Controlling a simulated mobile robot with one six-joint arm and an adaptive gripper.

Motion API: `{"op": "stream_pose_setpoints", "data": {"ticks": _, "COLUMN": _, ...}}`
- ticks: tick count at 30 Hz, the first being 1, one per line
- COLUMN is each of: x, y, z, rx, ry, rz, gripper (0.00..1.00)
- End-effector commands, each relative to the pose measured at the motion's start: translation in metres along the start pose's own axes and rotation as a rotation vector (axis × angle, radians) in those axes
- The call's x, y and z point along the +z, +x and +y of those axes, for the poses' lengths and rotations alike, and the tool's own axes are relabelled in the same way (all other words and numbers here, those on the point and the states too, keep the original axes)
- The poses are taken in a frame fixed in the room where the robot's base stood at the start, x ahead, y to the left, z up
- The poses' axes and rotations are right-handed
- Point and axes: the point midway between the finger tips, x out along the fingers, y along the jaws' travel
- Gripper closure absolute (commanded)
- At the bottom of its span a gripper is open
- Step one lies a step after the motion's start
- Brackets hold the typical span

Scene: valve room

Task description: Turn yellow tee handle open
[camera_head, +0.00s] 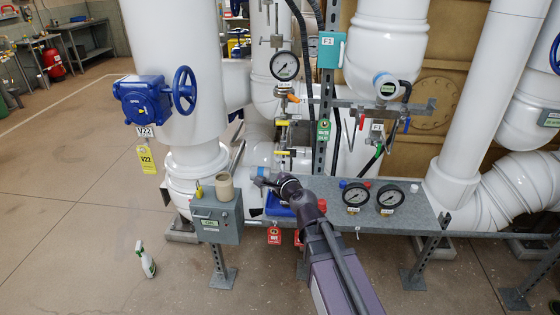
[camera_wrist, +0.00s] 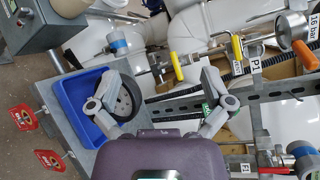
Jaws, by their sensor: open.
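Two yellow handles show on the thin vertical pipe below the gauge in the head view, an upper one (camera_head: 283,123) and a lower one (camera_head: 281,153). In the wrist view one yellow handle (camera_wrist: 177,66) lies just beyond the gap between my fingertips, and another (camera_wrist: 238,49) lies farther right. I cannot tell for sure which is the tee handle. My gripper (camera_wrist: 160,76) is open and empty, its fingers spread wide and apart from both handles. In the head view my arm partly hides it, low in front of the pipe.
A grey shelf (camera_head: 400,205) carries two gauges and a blue tray (camera_wrist: 70,100); a dark round part shows behind my left finger in the wrist view. A grey box (camera_head: 215,215) stands left. A red handle (camera_head: 361,123) sits right of the steel post. Open floor lies left.

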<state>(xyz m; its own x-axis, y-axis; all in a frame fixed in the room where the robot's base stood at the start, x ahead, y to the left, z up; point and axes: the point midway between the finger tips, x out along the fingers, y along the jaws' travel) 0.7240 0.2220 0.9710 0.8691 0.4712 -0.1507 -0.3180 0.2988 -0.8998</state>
Motion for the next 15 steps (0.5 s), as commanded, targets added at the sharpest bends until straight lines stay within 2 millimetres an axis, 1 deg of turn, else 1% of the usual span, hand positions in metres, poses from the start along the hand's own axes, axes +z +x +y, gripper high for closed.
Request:
{"op": "stream_pose_setpoints", "data": {"ticks": 1, "x": 0.001, "y": 0.007, "z": 0.003, "rx": -0.053, "ry": 0.093, "rz": 0.009, "gripper": 0.00}}
{"op": "stream_pose_setpoints", "data": {"ticks": 6, "x": -0.002, "y": 0.017, "z": -0.003, "rx": -0.238, "ry": 0.442, "rz": 0.059, "gripper": 0.00}}
{"op": "stream_pose_setpoints", "data": {"ticks": 9, "x": -0.007, "y": 0.019, "z": -0.002, "rx": -0.340, "ry": 0.641, "rz": 0.085, "gripper": 0.00}}
{"op": "stream_pose_setpoints", "data": {"ticks": 12, "x": -0.014, "y": 0.020, "z": 0.003, "rx": -0.426, "ry": 0.825, "rz": 0.117, "gripper": 0.00}}
{"op": "stream_pose_setpoints", "data": {"ticks": 15, "x": -0.020, "y": 0.019, "z": 0.010, "rx": -0.494, "ry": 0.972, "rz": 0.146, "gripper": 0.00}}
